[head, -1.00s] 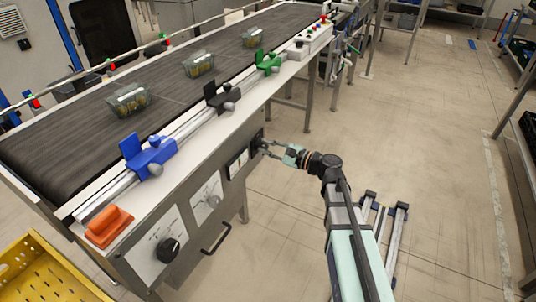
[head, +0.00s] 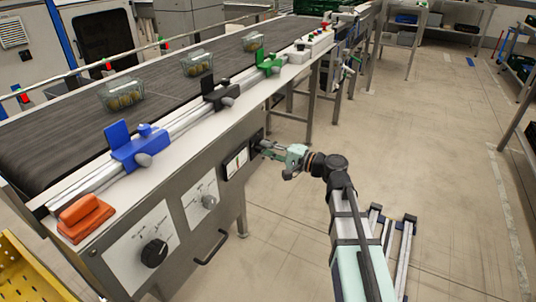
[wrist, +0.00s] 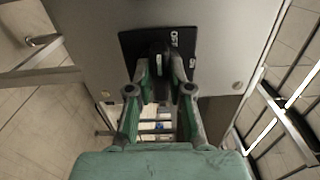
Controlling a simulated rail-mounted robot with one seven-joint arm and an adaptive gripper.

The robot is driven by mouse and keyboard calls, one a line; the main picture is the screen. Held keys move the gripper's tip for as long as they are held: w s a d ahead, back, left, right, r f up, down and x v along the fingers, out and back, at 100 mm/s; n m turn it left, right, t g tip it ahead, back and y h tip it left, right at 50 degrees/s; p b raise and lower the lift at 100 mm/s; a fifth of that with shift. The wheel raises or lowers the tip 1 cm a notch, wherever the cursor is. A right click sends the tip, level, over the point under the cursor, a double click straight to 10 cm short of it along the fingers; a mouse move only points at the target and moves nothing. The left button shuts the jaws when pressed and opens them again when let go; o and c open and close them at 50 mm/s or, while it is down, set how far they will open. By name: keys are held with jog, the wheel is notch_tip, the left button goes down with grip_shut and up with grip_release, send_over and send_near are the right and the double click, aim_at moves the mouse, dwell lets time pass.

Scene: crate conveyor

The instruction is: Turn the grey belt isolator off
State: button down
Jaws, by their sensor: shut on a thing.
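A black switch plate (wrist: 133,43) with white lettering is on the front panel of the conveyor, at the top middle of the wrist view. A dark isolator handle (wrist: 160,58) with a small light mark stands out from it. My gripper (wrist: 160,78) is shut on this handle, one finger on each side. In the head view, my gripper (head: 260,147) reaches the panel's far right end, and its fingers and the panel edge mostly hide the handle.
Left along the panel are a framed white switch (head: 236,165), a grey knob (head: 208,201) and a black dial (head: 154,252). A grab handle (head: 212,248) sticks out below. Clear crates (head: 122,96) stand on the belt (head: 60,135). The floor (head: 440,170) right of my arm is clear.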

dwell(0.4)
jog(key=c, duration=1.1)
grip_release()
jog(key=shift+o, duration=0.2)
jog(key=v, duration=1.2)
jog(key=shift+a+n, duration=0.1)
jog(key=shift+n, duration=0.2)
